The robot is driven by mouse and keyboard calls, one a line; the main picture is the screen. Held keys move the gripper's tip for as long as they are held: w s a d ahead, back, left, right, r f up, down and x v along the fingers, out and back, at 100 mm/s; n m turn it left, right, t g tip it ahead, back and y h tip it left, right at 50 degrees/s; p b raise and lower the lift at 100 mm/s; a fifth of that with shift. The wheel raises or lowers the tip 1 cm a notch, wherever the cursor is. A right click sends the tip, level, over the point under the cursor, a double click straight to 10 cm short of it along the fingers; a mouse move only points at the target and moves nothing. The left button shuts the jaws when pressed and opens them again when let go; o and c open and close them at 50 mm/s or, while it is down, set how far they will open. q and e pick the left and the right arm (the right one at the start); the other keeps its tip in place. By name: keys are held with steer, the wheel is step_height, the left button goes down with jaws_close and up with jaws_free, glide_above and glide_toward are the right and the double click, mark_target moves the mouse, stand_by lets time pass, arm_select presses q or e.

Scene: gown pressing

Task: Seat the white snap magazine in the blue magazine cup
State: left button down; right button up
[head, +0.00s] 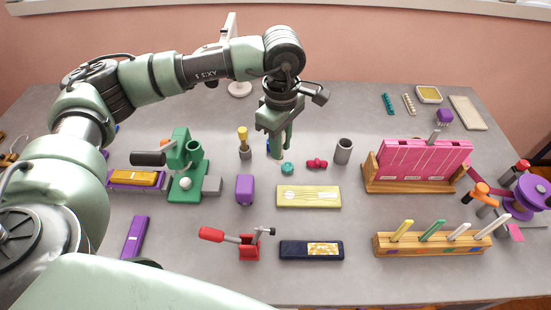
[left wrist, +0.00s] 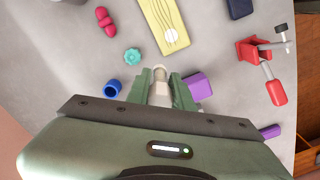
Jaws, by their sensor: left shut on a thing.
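My left gripper (head: 281,148) hangs over the back middle of the table, fingers pointing down. In the left wrist view its green fingers (left wrist: 160,90) are closed around a whitish rounded piece, the white snap magazine (left wrist: 159,74). The magazine is hidden in the head view. The blue magazine cup (left wrist: 112,88) stands on the table beside the gripper, apart from the magazine. In the head view only a sliver of the blue cup (head: 268,146) shows behind the fingers. My right gripper is not in view.
Close by are a teal gear (head: 287,168), a pink piece (head: 316,163), a grey cup (head: 343,151), a purple block (head: 245,189) and a yellow-handled tool (head: 243,138). A green press (head: 186,180) stands left. A yellow-green board (head: 309,196) lies in front.

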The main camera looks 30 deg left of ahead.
arm_select(q)
steer(key=w+a+n+p, duration=0.1)
steer(key=w+a+n, duration=0.3)
steer(key=n, duration=0.9)
steer(key=w+a+n+p, duration=0.2)
steer(key=w+a+n, duration=0.2)
steer(key=n, duration=0.9)
steer(key=w, duration=0.3)
steer(key=shift+w+n+p, duration=0.15)
steer(key=shift+n+p, duration=0.15)
steer(key=shift+r, duration=0.1)
step_height(320, 180, down, 6)
steer(key=b, duration=0.3)
steer(key=shift+r+b, duration=0.2)
steer(key=shift+b, duration=0.15)
steer(key=shift+f, duration=0.1)
